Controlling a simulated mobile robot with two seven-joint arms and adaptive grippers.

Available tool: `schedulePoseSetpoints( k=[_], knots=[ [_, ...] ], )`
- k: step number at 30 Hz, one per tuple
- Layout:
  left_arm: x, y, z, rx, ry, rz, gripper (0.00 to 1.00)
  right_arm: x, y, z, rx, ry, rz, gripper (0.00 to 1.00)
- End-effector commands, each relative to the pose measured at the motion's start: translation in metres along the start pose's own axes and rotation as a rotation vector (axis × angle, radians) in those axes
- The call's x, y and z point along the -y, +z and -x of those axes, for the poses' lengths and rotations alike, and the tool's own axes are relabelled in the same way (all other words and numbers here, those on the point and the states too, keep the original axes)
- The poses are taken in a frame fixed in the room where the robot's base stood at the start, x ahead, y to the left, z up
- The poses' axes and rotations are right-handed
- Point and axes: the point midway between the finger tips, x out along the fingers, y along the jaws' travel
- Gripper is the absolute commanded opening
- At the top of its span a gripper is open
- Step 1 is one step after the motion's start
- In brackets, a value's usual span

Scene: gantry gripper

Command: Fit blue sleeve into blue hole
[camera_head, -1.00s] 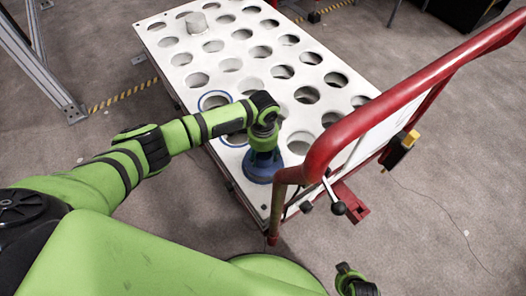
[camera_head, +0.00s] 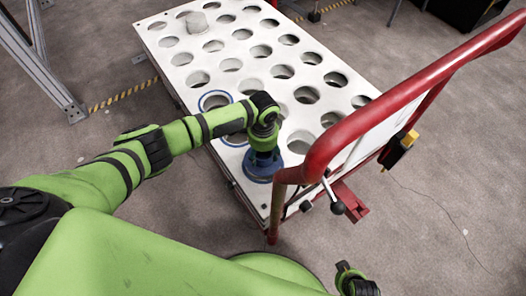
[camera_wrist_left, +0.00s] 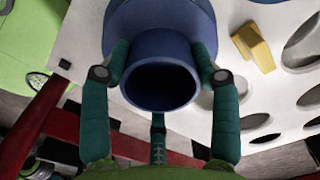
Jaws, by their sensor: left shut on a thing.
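The blue sleeve (camera_head: 262,169) is at the near end of the white table, below my left gripper (camera_head: 263,152). In the left wrist view, the sleeve's dark round opening faces the camera, and its wider blue collar (camera_wrist_left: 165,22) lies beyond. My left gripper (camera_wrist_left: 160,82) has its green fingers closed around the sleeve. I cannot tell whether the sleeve touches the table or sits in a hole. A blue-ringed hole (camera_head: 215,100) shows farther along the table. Another blue ring (camera_head: 236,140) is partly hidden by my left arm.
The white table (camera_head: 225,52) has many round holes. A red handrail (camera_head: 400,92) rises at the right, close to my left gripper. A yellow block (camera_wrist_left: 254,46) shows in the left wrist view. Open floor lies right.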

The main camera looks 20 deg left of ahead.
Motion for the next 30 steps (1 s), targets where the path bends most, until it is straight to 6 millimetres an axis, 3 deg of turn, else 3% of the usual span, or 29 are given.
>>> schedulePoseSetpoints(
  k=[30],
  knots=[
    [-0.0005, -0.0007, -0.0008, -0.001, 0.001, 0.0, 0.21, -0.0002, -0.0014, 0.005, 0.0, 0.0, 0.0, 0.0]
  ],
)
